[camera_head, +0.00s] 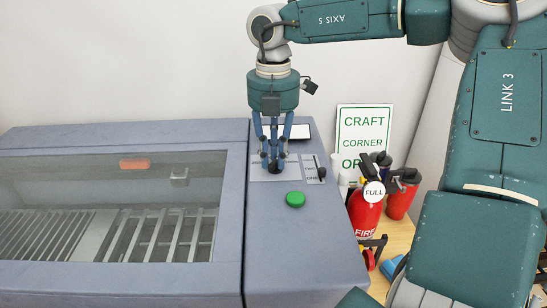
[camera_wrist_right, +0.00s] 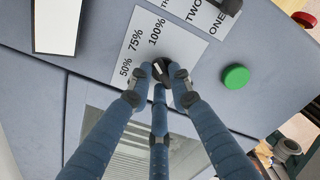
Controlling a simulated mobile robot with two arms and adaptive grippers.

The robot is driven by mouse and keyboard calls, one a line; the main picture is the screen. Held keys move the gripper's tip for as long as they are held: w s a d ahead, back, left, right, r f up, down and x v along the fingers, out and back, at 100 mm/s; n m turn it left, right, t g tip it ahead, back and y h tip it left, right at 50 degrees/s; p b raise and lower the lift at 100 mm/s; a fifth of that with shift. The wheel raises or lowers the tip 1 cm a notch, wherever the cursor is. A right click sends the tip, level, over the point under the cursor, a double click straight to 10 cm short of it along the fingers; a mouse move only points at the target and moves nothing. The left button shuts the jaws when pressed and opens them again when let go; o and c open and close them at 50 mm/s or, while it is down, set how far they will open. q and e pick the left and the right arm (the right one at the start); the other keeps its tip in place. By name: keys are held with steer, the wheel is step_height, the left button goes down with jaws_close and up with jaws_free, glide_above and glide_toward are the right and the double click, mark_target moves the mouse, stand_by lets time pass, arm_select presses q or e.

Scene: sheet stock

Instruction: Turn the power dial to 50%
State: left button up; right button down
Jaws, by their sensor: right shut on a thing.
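The power dial (camera_head: 276,171) is a small dark knob on the machine's grey control panel, mostly hidden by my fingers in the head view. In the wrist view the dial (camera_wrist_right: 163,68) shows between the fingertips, beside a light label plate (camera_wrist_right: 140,42) printed 50%, 75% and 100%. My right gripper (camera_head: 274,163) points down from above and is shut on the dial; its blue fingers also close around it in the wrist view (camera_wrist_right: 162,78). Which mark the dial points to cannot be told. My left gripper is not in view.
A green button (camera_head: 295,199) sits in front of the dial. A selector switch (camera_head: 321,173) marked ONE and TWO is to its right. A white screen (camera_head: 299,131) lies behind. The machine's windowed lid (camera_head: 180,137) is left; a red fire extinguisher (camera_head: 366,217) stands right.

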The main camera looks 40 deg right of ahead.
steer(key=shift+n+b, duration=0.5)
steer(key=shift+n, duration=0.3)
steer(key=n+b, duration=0.1)
steer(key=n, duration=0.1)
steer(key=shift+n, duration=0.4)
steer(key=n, duration=0.2)
steer(key=shift+a+n+b, duration=0.1)
steer(key=shift+n+b, duration=0.2)
steer(key=shift+b, duration=0.05)
steer(key=shift+r+n, duration=0.1)
steer(key=shift+n, duration=1.3)
steer(key=c, duration=1.6)
jaws_free()
steer(key=shift+o, duration=0.2)
steer(key=shift+s, duration=0.15)
